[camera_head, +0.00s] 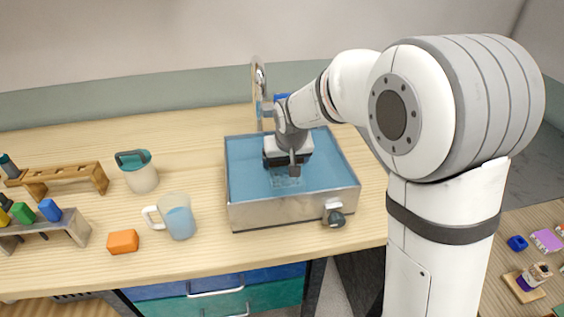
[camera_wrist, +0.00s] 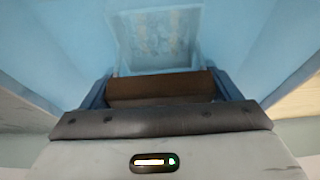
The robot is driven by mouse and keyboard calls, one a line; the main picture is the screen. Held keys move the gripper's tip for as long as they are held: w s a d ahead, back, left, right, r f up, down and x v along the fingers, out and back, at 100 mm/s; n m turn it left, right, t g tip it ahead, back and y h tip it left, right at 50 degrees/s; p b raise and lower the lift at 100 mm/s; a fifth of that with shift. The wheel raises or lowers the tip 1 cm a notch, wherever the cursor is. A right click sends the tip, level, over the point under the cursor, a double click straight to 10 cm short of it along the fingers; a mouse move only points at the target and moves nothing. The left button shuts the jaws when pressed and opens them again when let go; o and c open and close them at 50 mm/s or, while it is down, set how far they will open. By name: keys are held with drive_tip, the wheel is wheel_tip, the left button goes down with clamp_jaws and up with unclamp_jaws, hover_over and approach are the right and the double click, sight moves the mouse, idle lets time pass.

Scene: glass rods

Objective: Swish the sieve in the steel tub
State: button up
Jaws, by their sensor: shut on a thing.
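The steel tub (camera_head: 285,214) stands on the wooden bench and holds blue water. My gripper (camera_head: 294,170) reaches down into the tub from above, near its middle. The sieve (camera_head: 287,182) shows faintly just below my gripper as a pale mesh shape in the water. In the wrist view the sieve (camera_wrist: 158,38) is a square, light blue, see-through basket beyond the jaws. My gripper (camera_wrist: 160,88) is shut on a brown piece at the near side of the sieve, seemingly its handle. My gripper hides part of the sieve in the head view.
A tap or stand (camera_head: 258,80) rises behind the tub. A mug of blue liquid (camera_head: 178,218), a teal-lidded jar (camera_head: 138,172), an orange block (camera_head: 123,242) and wooden racks (camera_head: 62,176) stand to the left.

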drive_tip(key=shift+w+d, duration=0.25)
drive_tip(key=shift+d, duration=0.55)
drive_tip(key=shift+w+d, duration=0.2)
drive_tip(key=shift+d, duration=0.6)
drive_tip(key=shift+r+p, duration=3.55)
drive_tip(key=shift+r, duration=2)
wheel_tip(320, 180, up, 5)
drive_tip(key=p, duration=0.3)
hover_over(298, 160)
drive_tip(key=w, duration=0.2)
drive_tip(key=shift+s, duration=0.15)
